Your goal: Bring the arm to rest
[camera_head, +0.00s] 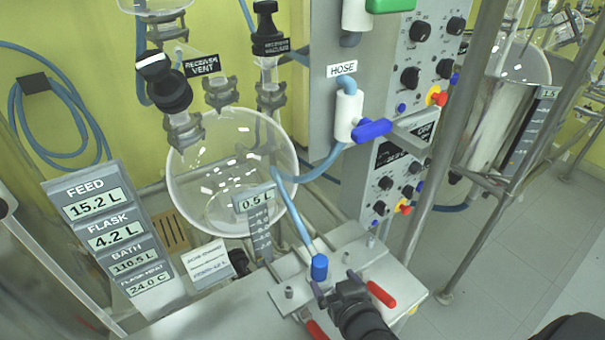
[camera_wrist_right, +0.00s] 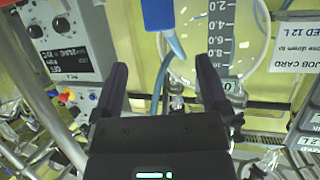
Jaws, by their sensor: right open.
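My right gripper (camera_head: 335,287) is in the lower middle of the head view, above the grey bench top (camera_head: 235,318). It also shows in the right wrist view (camera_wrist_right: 160,78), where its two dark fingers stand apart with nothing held between them. A blue hose (camera_head: 296,217) runs down to a blue end piece (camera_head: 319,267) just beyond the gripper in the head view; I cannot tell whether they touch. In the wrist view a blue piece (camera_wrist_right: 158,14) and some blue hose (camera_wrist_right: 175,45) show beyond the fingers. My left gripper is not in view.
A round glass flask (camera_head: 232,165) hangs behind the bench. Red-handled parts (camera_head: 381,295) are close beside my right gripper. A control panel (camera_head: 405,120) with knobs and a blue-handled hose valve (camera_head: 371,130) stands behind. Metal posts (camera_head: 440,150) rise to the right.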

